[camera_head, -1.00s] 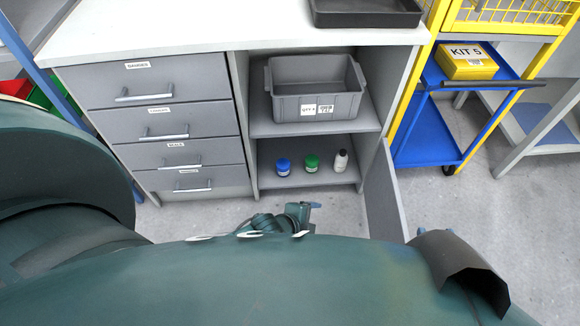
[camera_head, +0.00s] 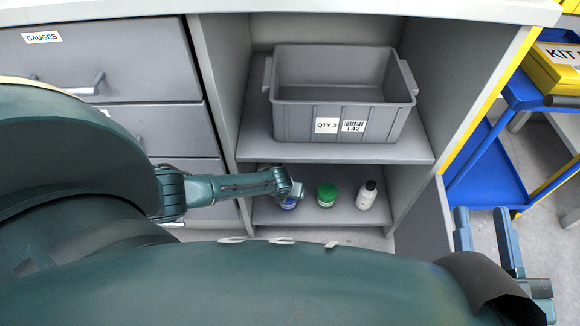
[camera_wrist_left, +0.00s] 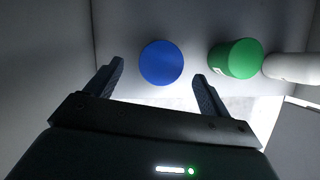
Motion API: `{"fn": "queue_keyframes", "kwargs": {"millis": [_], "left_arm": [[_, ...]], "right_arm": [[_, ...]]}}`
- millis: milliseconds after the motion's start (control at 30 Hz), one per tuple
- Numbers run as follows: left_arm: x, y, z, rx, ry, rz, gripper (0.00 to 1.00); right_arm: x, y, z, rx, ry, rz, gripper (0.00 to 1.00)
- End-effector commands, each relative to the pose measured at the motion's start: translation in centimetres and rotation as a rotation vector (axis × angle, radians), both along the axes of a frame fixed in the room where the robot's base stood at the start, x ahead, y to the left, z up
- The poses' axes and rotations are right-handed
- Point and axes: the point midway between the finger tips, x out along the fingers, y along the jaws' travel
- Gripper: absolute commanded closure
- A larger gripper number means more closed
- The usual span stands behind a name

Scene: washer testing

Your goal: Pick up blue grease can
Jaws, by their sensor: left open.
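The blue grease can (camera_head: 288,204) stands on the lower shelf of the open cabinet, partly hidden behind my left gripper (camera_head: 295,190) in the head view. In the left wrist view the round blue top of the can (camera_wrist_left: 161,64) lies between the spread fingertips of my left gripper (camera_wrist_left: 158,75). The fingers are open, and a gap shows on both sides of the can. My right gripper (camera_head: 487,240) is at the lower right of the head view, with its two fingers apart and nothing between them.
A green can (camera_head: 326,195) and a white bottle (camera_head: 366,195) stand right of the blue can. A grey bin (camera_head: 341,122) sits on the upper shelf (camera_head: 255,145). The cabinet's open door (camera_head: 425,225) stands on the right. Drawers (camera_head: 165,130) are on the left.

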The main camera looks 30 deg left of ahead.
Motion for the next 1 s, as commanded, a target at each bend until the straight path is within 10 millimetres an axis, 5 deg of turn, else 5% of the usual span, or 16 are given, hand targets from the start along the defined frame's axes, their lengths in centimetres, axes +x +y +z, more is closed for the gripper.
{"fn": "queue_keyframes", "kwargs": {"millis": [600,1000], "left_arm": [[2.3,0.6,-6.0,-0.002,0.0,0.001,0.19],[2.8,0.8,-6.6,-0.002,-0.001,-0.001,0.19]], "right_arm": [[0.8,-0.7,5.8,-0.043,-0.506,0.011,0.64],[0.3,-0.8,7.7,-0.055,-0.629,0.012,0.64]]}}
